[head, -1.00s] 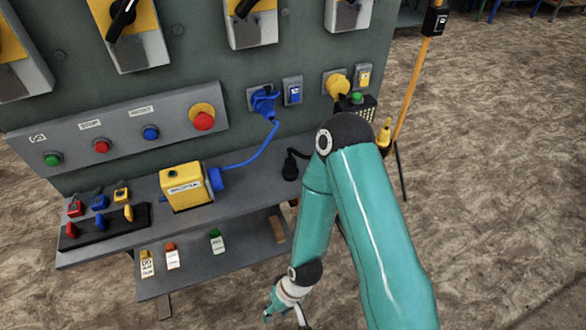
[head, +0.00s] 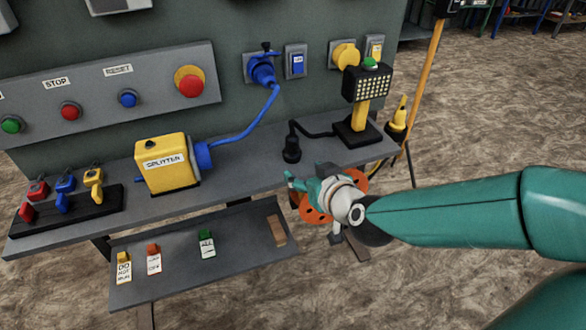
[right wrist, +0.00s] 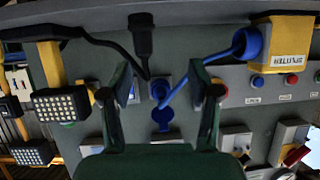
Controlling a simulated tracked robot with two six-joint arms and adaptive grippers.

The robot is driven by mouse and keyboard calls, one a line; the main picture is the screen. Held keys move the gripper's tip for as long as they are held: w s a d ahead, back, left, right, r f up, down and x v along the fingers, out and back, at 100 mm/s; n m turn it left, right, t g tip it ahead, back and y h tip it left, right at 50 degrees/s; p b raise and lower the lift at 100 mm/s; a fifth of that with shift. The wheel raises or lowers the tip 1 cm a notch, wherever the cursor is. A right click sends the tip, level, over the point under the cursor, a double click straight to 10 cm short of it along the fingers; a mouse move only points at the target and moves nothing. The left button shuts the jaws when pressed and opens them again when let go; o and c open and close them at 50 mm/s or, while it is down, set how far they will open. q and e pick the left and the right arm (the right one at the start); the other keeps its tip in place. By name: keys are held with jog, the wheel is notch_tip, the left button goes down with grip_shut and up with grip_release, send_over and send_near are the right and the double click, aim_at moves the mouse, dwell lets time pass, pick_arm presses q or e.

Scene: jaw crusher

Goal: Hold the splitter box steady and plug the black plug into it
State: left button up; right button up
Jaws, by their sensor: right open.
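The yellow splitter box (head: 165,170) stands on the grey worktop, with a blue plug and cable (head: 228,140) at its right side. It also shows in the right wrist view (right wrist: 279,38). The black plug (head: 292,150) stands on the worktop to the right of the box, on a black cable from the work lamp. In the right wrist view the plug (right wrist: 141,38) is beyond my fingers, apart from them. My right gripper (head: 306,180) is open and empty, at the worktop's front edge near the plug. It also shows in the right wrist view (right wrist: 162,84). My left gripper is not in view.
The work lamp (head: 366,86) on its yellow post stands right of the plug. A blue plug sits in the panel socket (head: 262,70). Padlocks on a black rack (head: 70,210) stand at left. Tags lie on the lower shelf (head: 180,275). Worktop between box and plug is clear.

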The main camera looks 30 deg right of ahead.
notch_tip(320, 180, up, 2)
jog(key=s+d+t+h+b, duration=0.1)
jog(key=s+d, duration=0.1)
jog(key=p, duration=0.5)
send_near(294, 140)
jog(key=b+x, duration=0.1)
jog(key=x, duration=0.4)
jog(key=shift+w+d+f, duration=0.1)
jog(key=shift+w+f, duration=0.05)
jog(key=shift+x, duration=3.2)
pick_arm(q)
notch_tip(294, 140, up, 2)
pick_arm(e)
grip_shut()
